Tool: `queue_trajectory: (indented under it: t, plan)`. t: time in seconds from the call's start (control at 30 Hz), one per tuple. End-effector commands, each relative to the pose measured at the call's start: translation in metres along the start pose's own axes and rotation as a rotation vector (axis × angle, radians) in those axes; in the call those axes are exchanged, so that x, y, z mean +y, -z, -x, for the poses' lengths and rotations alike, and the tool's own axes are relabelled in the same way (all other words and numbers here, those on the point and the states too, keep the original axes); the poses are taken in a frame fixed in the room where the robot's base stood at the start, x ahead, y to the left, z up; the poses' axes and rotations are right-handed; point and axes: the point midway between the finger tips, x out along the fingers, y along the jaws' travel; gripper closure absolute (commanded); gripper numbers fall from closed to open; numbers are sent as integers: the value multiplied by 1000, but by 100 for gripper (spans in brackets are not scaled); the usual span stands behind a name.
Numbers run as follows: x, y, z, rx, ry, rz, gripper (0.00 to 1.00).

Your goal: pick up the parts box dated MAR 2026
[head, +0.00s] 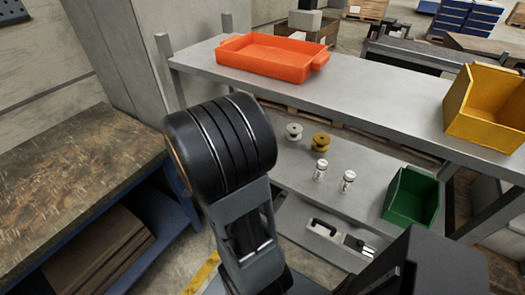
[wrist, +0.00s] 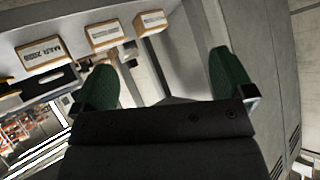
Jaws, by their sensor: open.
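Three small tan boxes with white labels stand in a row at the upper left of the wrist view. The nearest box (wrist: 42,54) has large dark print that seems to end in 2026; its month is too blurred to be sure of. The middle box (wrist: 103,36) and the far box (wrist: 149,22) have labels too small to read. My gripper (wrist: 162,62) is open and empty, its two green-padded fingers wide apart. The boxes lie beyond and to the left of the fingers, apart from them. I cannot make out these boxes or my fingers in the head view.
An orange tray (head: 275,60) and a yellow bin (head: 487,107) stand on the grey upper shelf (head: 370,92). Below are a green bin (head: 411,197), two spools (head: 320,142) and two white jars (head: 348,181). A worn workbench (head: 70,185) is at left.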

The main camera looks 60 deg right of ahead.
Motion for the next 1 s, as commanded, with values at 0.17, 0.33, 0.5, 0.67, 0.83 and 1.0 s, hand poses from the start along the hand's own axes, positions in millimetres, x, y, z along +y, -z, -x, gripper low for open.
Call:
queue_trajectory:
  t: [0.17,0.33,0.5,0.67,0.83,1.0]
  plan:
    - [92,13,-22,180,-349,-93,0]
    - [144,15,-19,273,-561,-104,0]
    - [172,18,-27,304,-644,-104,0]
    - [191,26,-49,307,-650,-104,0]
    - [206,32,-68,306,-646,-103,0]
    - [213,35,-78,308,-643,-103,0]
